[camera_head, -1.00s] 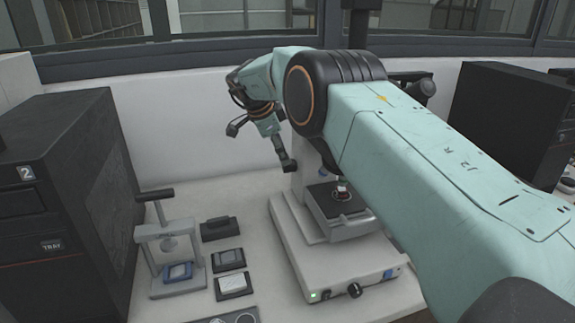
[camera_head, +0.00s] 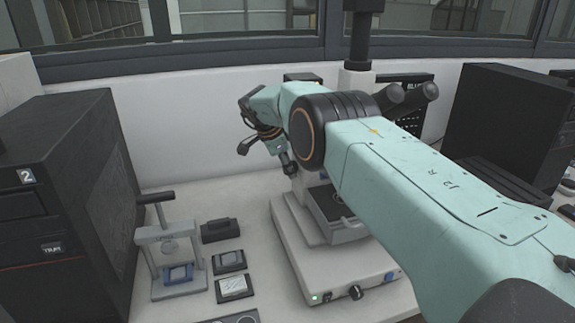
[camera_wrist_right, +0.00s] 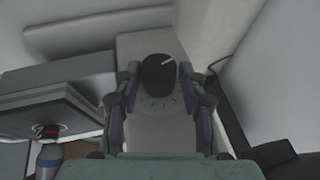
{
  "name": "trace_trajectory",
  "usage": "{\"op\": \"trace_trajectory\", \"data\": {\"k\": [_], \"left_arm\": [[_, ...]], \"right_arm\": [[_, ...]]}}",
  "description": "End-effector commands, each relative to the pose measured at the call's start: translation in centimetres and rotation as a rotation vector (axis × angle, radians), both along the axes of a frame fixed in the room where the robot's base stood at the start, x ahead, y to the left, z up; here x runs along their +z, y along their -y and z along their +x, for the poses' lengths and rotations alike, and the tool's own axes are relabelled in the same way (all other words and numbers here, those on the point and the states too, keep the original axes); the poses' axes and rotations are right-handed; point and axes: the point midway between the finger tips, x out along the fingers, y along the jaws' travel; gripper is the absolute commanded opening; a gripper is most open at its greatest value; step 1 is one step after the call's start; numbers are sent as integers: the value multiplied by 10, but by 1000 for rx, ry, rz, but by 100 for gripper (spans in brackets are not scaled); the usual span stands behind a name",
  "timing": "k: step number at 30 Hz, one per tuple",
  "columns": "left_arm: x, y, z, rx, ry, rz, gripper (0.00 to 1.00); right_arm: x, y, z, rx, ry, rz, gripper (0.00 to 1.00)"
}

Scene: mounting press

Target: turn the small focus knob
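In the right wrist view, a round black knob (camera_wrist_right: 158,74) with a white pointer line sits on a pale housing with tick marks around it. I take it for the small focus knob. My right gripper (camera_wrist_right: 160,86) is open, with one finger on each side of the knob and a small gap visible at each side. In the head view the knob is hidden behind my right arm. The microscope (camera_head: 325,275) stands beneath that arm, partly covered by it. My left gripper is in neither view.
The microscope stage (camera_wrist_right: 45,108) and a red-and-blue-ringed objective (camera_wrist_right: 48,150) are left of the fingers. A small press (camera_head: 168,235), dark trays (camera_head: 230,260) and a tall black unit (camera_head: 60,210) stand left. Another black unit (camera_head: 510,130) stands right.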

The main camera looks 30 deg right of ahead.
Motion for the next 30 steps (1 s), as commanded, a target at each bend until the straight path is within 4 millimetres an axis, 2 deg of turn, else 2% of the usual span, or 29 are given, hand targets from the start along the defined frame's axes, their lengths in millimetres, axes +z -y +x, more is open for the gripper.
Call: {"op": "trace_trajectory", "data": {"k": [2,12,30], "left_arm": [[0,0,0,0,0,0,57],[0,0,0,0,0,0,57],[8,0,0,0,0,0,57]], "right_arm": [[0,0,0,0,0,0,32],[0,0,0,0,0,-1,3],[1,0,-2,1,66,-19,3]]}}
